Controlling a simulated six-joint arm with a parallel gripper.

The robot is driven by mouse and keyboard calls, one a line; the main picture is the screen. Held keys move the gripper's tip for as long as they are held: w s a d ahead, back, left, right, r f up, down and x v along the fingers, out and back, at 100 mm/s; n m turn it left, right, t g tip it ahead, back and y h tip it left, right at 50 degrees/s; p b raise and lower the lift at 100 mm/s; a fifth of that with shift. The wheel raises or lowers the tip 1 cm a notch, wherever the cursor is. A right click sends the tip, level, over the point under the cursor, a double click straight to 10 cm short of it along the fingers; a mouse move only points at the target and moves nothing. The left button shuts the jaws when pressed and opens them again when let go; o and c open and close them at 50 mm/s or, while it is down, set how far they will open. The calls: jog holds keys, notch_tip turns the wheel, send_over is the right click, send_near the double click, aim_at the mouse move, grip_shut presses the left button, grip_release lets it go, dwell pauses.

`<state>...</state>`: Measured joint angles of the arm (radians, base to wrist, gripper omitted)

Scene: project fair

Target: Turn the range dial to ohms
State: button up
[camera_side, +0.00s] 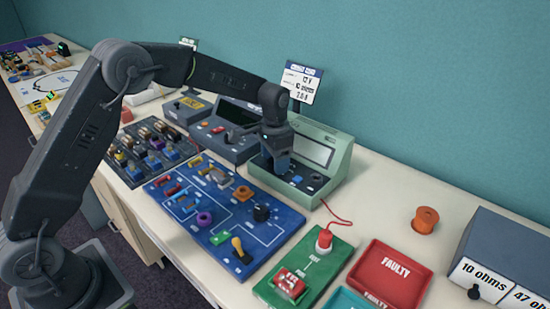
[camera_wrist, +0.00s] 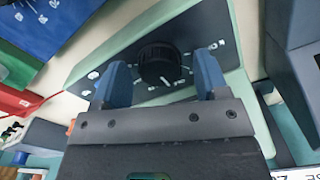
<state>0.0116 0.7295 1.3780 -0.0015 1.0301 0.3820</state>
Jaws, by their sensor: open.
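The pale green meter (camera_side: 338,138) stands on the table with a dark sloping front and a display window. Its black ribbed range dial (camera_wrist: 160,66) shows in the wrist view, ringed by white marks too small to read. A white line lies just below the dial; I cannot tell which setting it points to. My gripper (camera_wrist: 161,60) is open, with one blue finger on each side of the dial. I cannot tell whether the fingers touch it. In the side view my gripper (camera_side: 274,155) is low over the meter's front and hides the dial.
A blue circuit board (camera_side: 285,228) lies in front of the meter. A grey-blue instrument (camera_side: 228,148) stands close on its left. A green board (camera_side: 325,258) with a red-cabled plug and a red FAULTY tray (camera_side: 388,271) lie to the right. Bare table lies right of the meter.

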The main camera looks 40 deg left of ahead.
jog(key=c, duration=0.9)
jog(key=shift+c, duration=0.2)
jog(key=shift+n, duration=3.6)
jog(key=o, duration=0.9)
jog(key=shift+o, duration=0.2)
